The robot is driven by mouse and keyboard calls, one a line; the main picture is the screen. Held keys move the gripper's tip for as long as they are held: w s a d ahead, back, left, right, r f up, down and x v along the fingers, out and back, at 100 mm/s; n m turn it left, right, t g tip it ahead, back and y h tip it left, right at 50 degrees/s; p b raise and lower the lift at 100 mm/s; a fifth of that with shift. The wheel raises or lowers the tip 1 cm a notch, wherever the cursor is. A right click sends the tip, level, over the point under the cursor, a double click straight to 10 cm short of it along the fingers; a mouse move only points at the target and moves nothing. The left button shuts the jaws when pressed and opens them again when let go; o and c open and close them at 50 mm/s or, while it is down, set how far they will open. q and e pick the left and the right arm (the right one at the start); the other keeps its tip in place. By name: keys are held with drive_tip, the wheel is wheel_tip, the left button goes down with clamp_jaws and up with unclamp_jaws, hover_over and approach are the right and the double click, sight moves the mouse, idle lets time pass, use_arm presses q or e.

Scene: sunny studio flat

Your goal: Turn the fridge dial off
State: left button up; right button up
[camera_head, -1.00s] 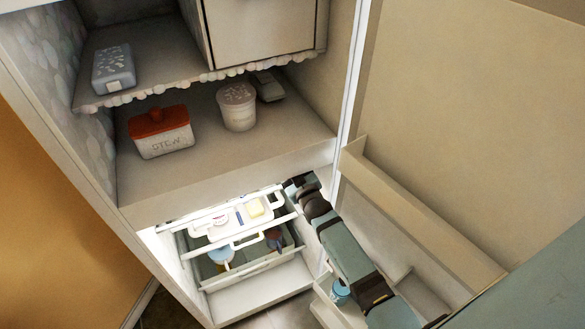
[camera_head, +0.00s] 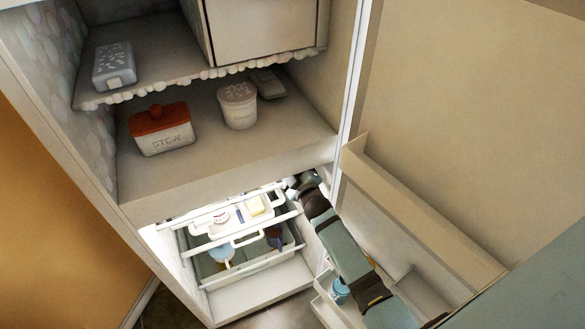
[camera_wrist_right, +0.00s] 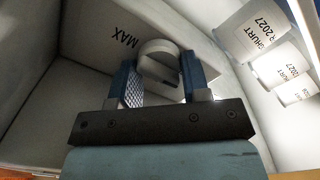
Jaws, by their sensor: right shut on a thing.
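The fridge dial (camera_wrist_right: 157,50) is a round, pale knob on the grey inner wall, with the word MAX printed to its left in the right wrist view. My right gripper (camera_wrist_right: 160,76) has its two blue fingers on either side of the dial and is shut on it. A dark slot or mark shows at the dial's lower edge. In the head view my right arm reaches into the lit lower compartment, and its gripper and the dial are hidden there. My left gripper is not in view.
White yoghurt tubs (camera_wrist_right: 262,35) stand close on the right in the wrist view. A white tray (camera_head: 237,216) and a drawer (camera_head: 250,269) fill the lower compartment. The open fridge door (camera_head: 470,120) with its bins is on the right.

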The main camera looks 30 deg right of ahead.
drive_tip(key=o, duration=0.9)
drive_tip(key=shift+o, duration=0.2)
drive_tip(key=shift+s, duration=0.1)
drive_tip(key=s+b, duration=0.1)
drive_tip(key=s, duration=1.2)
drive_tip(key=shift+s+a, duration=0.35)
drive_tip(key=shift+a, duration=0.05)
drive_tip(key=s+a+f+m+g+y+p, duration=0.1)
drive_tip(key=s+a+m+g+y+p, duration=0.1)
drive_tip(key=s+a, duration=0.3)
drive_tip(key=s+a+f+m+g+y+p, duration=0.1)
drive_tip(key=s+a+m+g+y+p, duration=0.1)
drive_tip(key=s, duration=0.9)
drive_tip(key=a+m+g+p, duration=0.1)
drive_tip(key=a+g, duration=0.1)
drive_tip(key=g, duration=0.1)
drive_tip(key=shift+s+a+f+m+p, duration=0.2)
drive_tip(key=shift+s+a+m+p, duration=0.1)
drive_tip(key=shift+s+a, duration=0.1)
